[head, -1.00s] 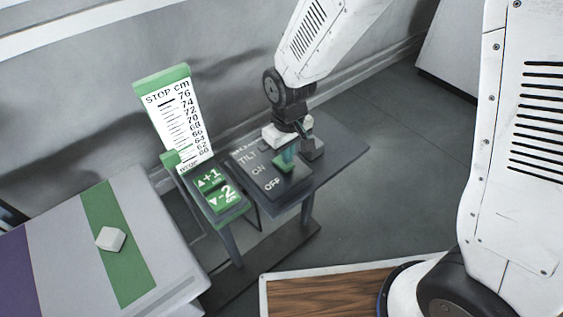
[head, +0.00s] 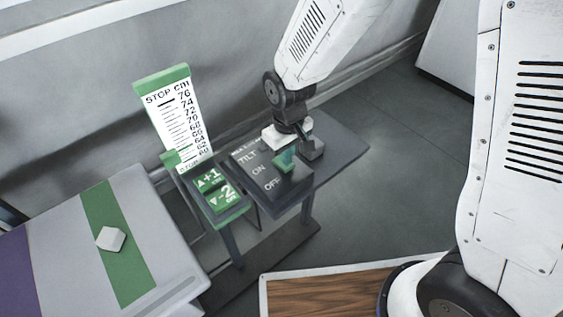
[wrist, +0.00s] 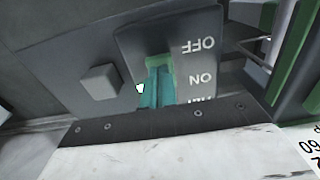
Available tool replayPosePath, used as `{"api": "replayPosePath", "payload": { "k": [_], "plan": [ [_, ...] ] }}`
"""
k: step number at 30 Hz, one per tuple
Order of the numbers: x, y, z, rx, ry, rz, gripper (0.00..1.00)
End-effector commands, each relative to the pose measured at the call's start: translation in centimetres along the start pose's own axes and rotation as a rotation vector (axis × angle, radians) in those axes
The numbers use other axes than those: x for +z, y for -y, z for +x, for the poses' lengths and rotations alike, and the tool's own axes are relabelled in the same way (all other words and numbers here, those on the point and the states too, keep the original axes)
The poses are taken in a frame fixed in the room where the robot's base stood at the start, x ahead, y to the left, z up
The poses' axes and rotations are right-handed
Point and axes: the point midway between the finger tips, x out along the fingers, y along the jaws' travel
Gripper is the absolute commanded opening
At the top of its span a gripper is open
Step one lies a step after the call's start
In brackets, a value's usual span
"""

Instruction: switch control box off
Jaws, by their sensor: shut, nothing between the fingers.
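The control box (head: 262,178) is a dark panel on the small table, lettered TILT, ON and OFF. It also shows in the wrist view (wrist: 207,22), with the lettering upside down. A green switch piece (head: 284,162) is on its right side, and its green edge shows in the wrist view (wrist: 161,62). My gripper (wrist: 160,78) is shut and empty, its teal fingers down at the switch piece. Whether they touch it, I cannot tell. In the head view, the fingers are mostly hidden. The switch's exact position is unclear.
A grey block (head: 313,150) stands close right of the box. A grey cabinet with a white knob (head: 110,239) is front left. The table's right end (head: 345,150) is clear.

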Motion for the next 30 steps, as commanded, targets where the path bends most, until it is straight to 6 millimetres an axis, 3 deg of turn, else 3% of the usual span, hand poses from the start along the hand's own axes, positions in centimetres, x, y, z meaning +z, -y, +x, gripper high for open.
{"api": "replayPosePath", "payload": {
  "k": [30],
  "plan": [
    [0.0,0.0,1.4,0.0,0.0,0.0,0.0]
  ]
}}
